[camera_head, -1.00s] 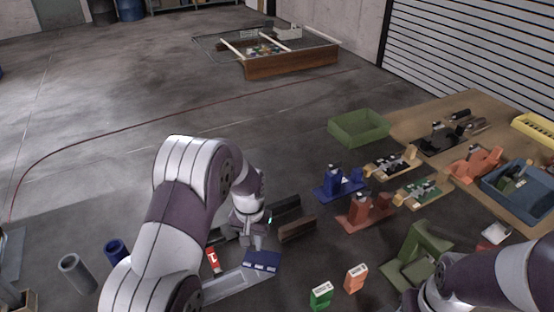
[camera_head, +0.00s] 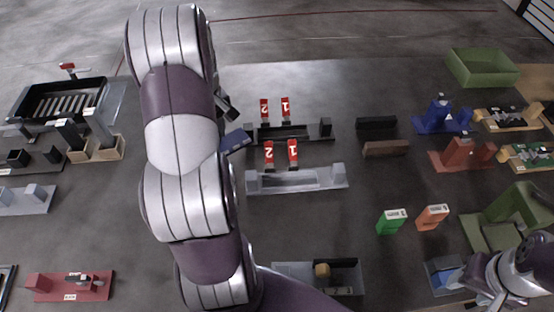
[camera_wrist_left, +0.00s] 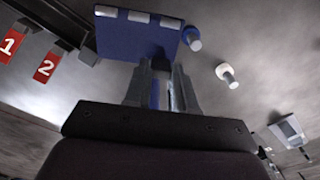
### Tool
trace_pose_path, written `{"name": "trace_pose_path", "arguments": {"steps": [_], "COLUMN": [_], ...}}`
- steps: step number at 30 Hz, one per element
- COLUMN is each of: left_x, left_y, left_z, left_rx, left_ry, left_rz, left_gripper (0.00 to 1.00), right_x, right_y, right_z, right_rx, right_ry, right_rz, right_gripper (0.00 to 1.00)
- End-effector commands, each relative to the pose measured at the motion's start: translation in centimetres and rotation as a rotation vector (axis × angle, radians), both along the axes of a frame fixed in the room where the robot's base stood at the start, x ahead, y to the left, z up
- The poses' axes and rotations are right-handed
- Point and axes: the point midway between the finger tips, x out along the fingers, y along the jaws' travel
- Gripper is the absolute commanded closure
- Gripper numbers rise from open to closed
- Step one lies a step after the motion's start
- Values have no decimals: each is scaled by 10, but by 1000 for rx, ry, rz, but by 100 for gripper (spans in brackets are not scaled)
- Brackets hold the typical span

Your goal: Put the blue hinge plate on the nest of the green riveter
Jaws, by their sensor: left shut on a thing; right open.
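The blue hinge plate (camera_head: 235,142) is tilted in the air beside my left forearm in the head view. It also shows in the left wrist view (camera_wrist_left: 135,38), with pale knuckles along one edge. My left gripper (camera_wrist_left: 160,88) is shut on it; my arm hides most of this gripper in the head view. The green riveter (camera_head: 522,208) stands at the right, with its flat base (camera_head: 482,236) towards the left; its nest is hard to make out. My right gripper (camera_head: 482,298) is open, low at the right, in front of the riveter.
A grey fixture (camera_head: 297,181) lies right of my left arm, with red number tags behind it. Green (camera_head: 391,222) and orange (camera_head: 433,217) blocks stand left of the riveter. Blue (camera_head: 443,122) and red (camera_head: 462,154) fixtures stand behind it. Floor between is partly clear.

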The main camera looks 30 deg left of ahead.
Motion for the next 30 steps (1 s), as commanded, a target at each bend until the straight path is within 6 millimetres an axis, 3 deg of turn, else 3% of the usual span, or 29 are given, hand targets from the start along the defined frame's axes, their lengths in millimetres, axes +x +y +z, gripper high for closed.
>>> {"name": "trace_pose_path", "arguments": {"steps": [8,15,24,30], "left_x": [-11,-11,-11,-10], "left_y": [-9,-10,-9,-9], "left_z": [-5,-55,-100,-103], "left_rx": [0,-3,-2,0], "left_ry": [0,2,2,-1], "left_rz": [231,259,256,256], "left_gripper": [100,100,100,100], "right_x": [0,0,0,0], "right_y": [0,0,0,0], "right_z": [1,4,6,6], "right_rx": [0,0,0,0], "right_ry": [0,0,0,0], "right_rz": [0,0,0,0], "right_gripper": [47,47,47,47]}}
